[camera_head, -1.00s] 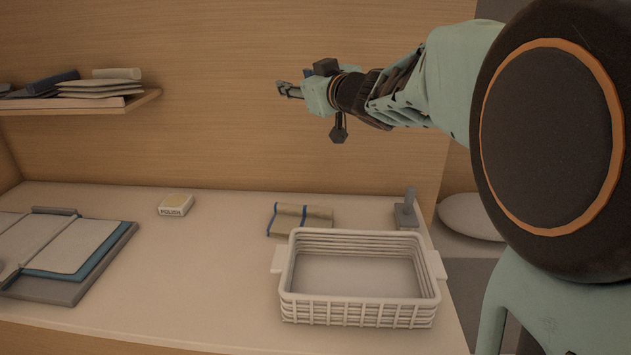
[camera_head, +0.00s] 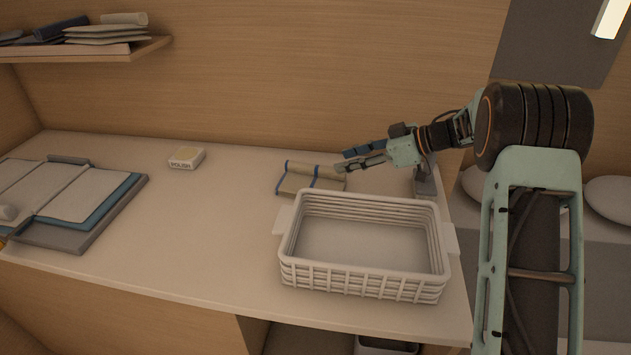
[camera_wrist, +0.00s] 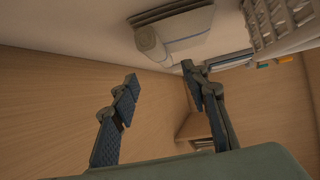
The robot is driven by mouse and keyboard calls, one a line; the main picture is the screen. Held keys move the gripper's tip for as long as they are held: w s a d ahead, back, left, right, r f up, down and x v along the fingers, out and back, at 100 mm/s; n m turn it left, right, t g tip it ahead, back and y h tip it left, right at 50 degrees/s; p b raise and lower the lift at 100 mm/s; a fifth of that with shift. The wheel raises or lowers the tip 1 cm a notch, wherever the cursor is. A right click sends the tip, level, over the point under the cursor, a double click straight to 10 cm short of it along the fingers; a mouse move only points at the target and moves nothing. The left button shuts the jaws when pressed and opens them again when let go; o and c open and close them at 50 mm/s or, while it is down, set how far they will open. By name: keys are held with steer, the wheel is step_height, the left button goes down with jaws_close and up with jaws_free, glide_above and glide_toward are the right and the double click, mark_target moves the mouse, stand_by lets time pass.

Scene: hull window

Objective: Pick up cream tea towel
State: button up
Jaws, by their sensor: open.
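The cream tea towel (camera_head: 312,180) lies folded on the counter behind the white wire basket, with blue stripes across it and a rolled back edge. My gripper (camera_head: 347,160) is open and empty, close to the towel's right end and apparently a little above it. In the wrist view, a pale folded cloth with a rolled edge (camera_wrist: 152,42), apparently the towel, lies just beyond the open fingertips (camera_wrist: 160,74). Nothing is between the fingers. The gap between fingers and towel is hard to judge.
The white wire basket (camera_head: 288,236) stands empty in front of the towel. A grey stand (camera_head: 425,182) is partly hidden behind my gripper. A polish box (camera_head: 187,157) and an open binder (camera_head: 112,210) lie to the left. The wooden wall rises close behind. Counter between binder and basket is clear.

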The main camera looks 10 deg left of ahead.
mark_target(317, 166)
steer(key=x, duration=0.8)
steer(key=shift+a+b, duration=0.25)
steer(key=shift+b, duration=0.05)
steer(key=shift+r, duration=0.1)
jaws_close()
